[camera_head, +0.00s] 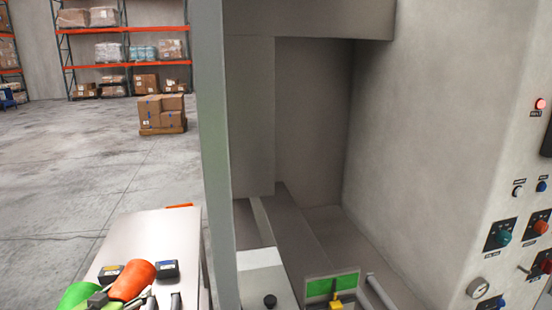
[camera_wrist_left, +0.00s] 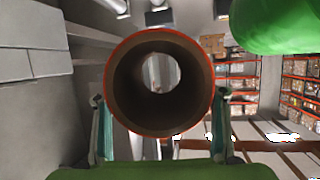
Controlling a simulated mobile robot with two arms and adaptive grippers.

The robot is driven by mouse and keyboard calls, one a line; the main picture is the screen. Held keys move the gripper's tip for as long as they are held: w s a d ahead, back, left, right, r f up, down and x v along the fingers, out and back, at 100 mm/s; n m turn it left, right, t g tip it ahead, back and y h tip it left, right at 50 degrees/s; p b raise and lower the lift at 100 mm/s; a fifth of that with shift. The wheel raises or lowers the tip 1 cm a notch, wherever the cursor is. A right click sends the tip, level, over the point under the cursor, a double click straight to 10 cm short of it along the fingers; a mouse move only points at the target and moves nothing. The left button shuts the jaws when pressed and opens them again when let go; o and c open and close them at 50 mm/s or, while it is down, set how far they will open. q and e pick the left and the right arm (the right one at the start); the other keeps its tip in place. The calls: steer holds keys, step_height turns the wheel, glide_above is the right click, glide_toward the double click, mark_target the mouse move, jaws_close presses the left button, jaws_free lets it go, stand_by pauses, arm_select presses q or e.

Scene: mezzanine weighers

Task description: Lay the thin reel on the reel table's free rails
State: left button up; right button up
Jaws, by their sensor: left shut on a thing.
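The held reel is an orange roll (camera_head: 133,280) at the lower left of the head view. In the left wrist view the reel (camera_wrist_left: 116,78) is seen end on, with an orange rim and a hollow brown core. My left gripper (camera_wrist_left: 160,118) is shut on it, one finger on each side. A light grey table (camera_head: 150,237) lies below and behind the reel. Short grey rail-like bars (camera_head: 176,300) show at its near end. Whether the reel touches them I cannot tell. My right gripper is out of view.
A grey machine post (camera_head: 212,150) rises right of the table; a control panel (camera_head: 510,230) is far right.

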arm_select(q)
steer(key=s+d+r+m+g+h+b, duration=0.1)
steer(key=s+d+m+g+h+b, duration=0.5)
steer(key=s+d, duration=1.5)
steer(key=s+m+h+b, duration=0.2)
steer(key=s+m+h, duration=0.1)
steer(key=m+h, duration=0.2)
steer(key=shift+r, duration=0.2)
